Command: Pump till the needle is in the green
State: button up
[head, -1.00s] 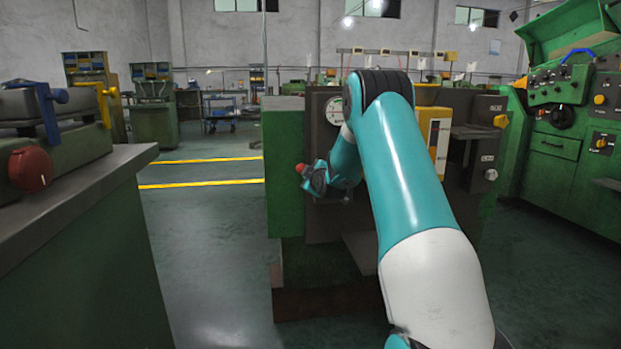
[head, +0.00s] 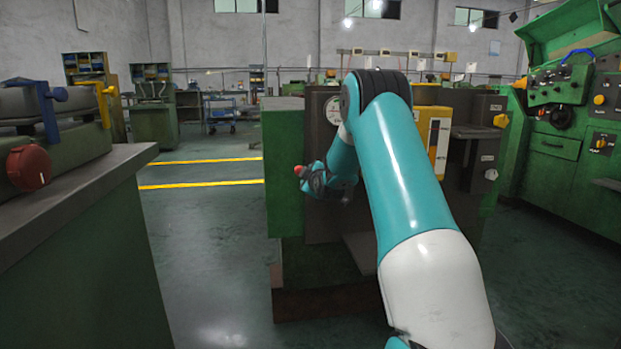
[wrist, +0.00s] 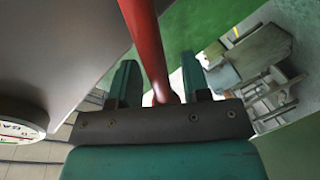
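A round white gauge (head: 333,110) sits on the dark front panel of the machine, partly beside my arm in the head view. Its edge, with red and green marks, also shows at the left of the wrist view (wrist: 18,132). I cannot read its needle. A red pump handle (wrist: 146,45) runs down between the fingers of my gripper (wrist: 157,68). A gap shows between the handle and the right finger, so the fingers look open around it. In the head view, my gripper (head: 316,180) is low before the panel, with a red tip (head: 299,170) at its left.
The green machine body (head: 283,170) stands left of the panel. A yellow and white unit (head: 432,135) and a dark ledge (head: 482,131) are to the right. A bench with a red knob (head: 30,168) is at the near left. Floor between is clear.

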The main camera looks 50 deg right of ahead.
jog(key=p+v, duration=0.1)
jog(key=v, duration=1.6)
jog(key=shift+s+a, duration=0.15)
jog(key=shift+s, duration=0.05)
